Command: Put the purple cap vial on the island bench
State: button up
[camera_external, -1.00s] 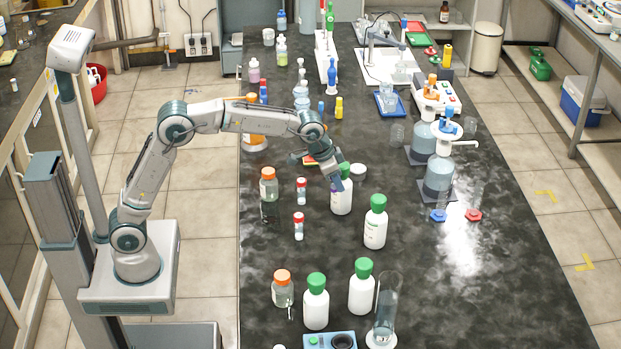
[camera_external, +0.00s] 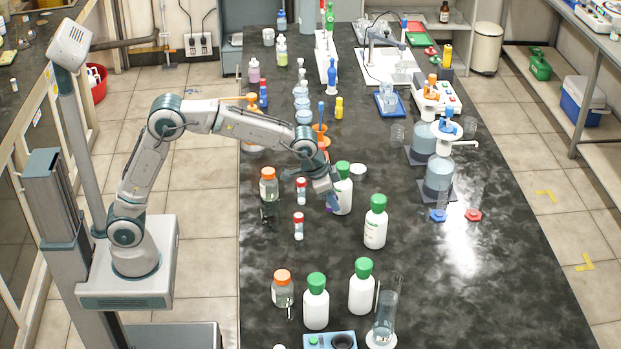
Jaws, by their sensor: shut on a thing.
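My gripper (camera_external: 328,192) points down over the middle of the island bench (camera_external: 440,290), just left of a white bottle with a green cap (camera_external: 343,192). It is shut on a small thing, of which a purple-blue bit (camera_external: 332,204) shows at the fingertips. This fits the purple cap vial, but the fingers hide most of it. I cannot tell whether its bottom touches the bench.
Two small red-capped vials (camera_external: 299,226) and an orange-capped jar (camera_external: 269,187) stand left of my gripper. Another green-capped bottle (camera_external: 376,228) stands to the right. Glassware on stands (camera_external: 438,180) is farther right. The bench's right front part is clear.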

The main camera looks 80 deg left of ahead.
notch_tip(320, 180, up, 2)
jog(key=s+a+n+y+p, duration=0.1)
jog(key=s+a+n+p, duration=0.15)
jog(key=a, duration=1.05)
jog(key=n+p, duration=0.2)
jog(key=p, duration=0.1)
send_over(296, 189)
jog(key=shift+g+y, duration=0.3)
jog(key=shift+y, duration=0.1)
notch_tip(296, 189, down, 11)
jog(key=shift+r, duration=0.1)
jog(key=shift+f, duration=2.2)
jog(key=shift+f, duration=0.2)
jog(key=o, duration=1)
jog(key=shift+r, duration=0.1)
